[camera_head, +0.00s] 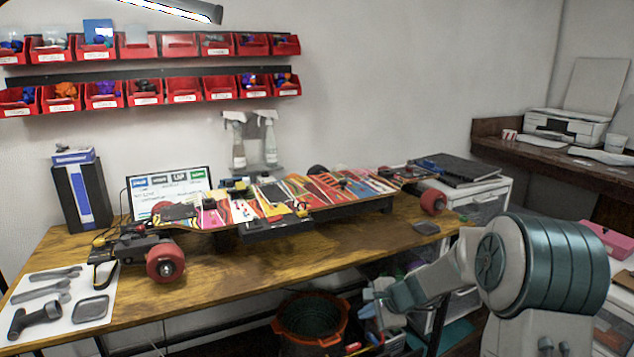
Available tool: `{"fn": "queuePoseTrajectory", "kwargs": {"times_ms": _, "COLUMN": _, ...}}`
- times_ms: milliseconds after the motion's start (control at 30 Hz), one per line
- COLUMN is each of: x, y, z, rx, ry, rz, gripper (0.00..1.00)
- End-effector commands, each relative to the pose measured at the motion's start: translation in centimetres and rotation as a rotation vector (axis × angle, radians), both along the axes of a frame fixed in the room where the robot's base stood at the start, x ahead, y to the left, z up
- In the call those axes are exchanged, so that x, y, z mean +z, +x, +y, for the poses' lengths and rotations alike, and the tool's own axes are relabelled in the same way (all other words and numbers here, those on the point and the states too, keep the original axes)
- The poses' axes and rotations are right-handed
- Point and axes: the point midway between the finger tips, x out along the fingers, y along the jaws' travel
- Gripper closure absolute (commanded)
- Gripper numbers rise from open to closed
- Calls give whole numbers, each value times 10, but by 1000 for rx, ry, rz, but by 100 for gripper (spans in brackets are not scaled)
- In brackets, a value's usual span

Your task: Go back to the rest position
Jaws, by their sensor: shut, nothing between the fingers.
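My gripper (370,292) is at the end of my grey and teal arm, at the lower right. It is low, in front of the wooden workbench (330,250) and by its right front edge, apart from the skateboard on top. The fingers are small and partly hard to make out; they look shut, with nothing held. An electric skateboard (290,198) with a colourful deck and red wheels lies across the bench.
An orange-rimmed bin (312,318) stands under the bench, left of my gripper. A tool mat (62,305) lies at the bench's left end. White drawers (480,205) stand behind my arm. Red parts bins (180,90) hang on the wall. The bench's front middle is clear.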

Motion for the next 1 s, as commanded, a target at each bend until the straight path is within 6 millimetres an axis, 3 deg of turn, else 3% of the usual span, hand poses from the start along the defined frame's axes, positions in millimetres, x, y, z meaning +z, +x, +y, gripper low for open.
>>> {"fn": "queuePoseTrajectory", "kwargs": {"times_ms": 33, "x": 39, "y": -15, "z": 7, "rx": 69, "ry": -50, "rz": -20, "gripper": 100}}
{"fn": "queuePoseTrajectory", "kwargs": {"times_ms": 100, "x": 70, "y": -37, "z": 13, "rx": 166, "ry": -118, "rz": -39, "gripper": 100}}
{"fn": "queuePoseTrajectory", "kwargs": {"times_ms": 300, "x": 151, "y": -104, "z": 23, "rx": 428, "ry": -310, "rz": -77, "gripper": 100}}
{"fn": "queuePoseTrajectory", "kwargs": {"times_ms": 500, "x": 223, "y": -174, "z": 20, "rx": 663, "ry": -498, "rz": -99, "gripper": 100}}
{"fn": "queuePoseTrajectory", "kwargs": {"times_ms": 800, "x": 305, "y": -271, "z": -5, "rx": 961, "ry": -757, "rz": -102, "gripper": 100}}
{"fn": "queuePoseTrajectory", "kwargs": {"times_ms": 1000, "x": 327, "y": -306, "z": -21, "rx": 1066, "ry": -859, "rz": -94, "gripper": 100}}
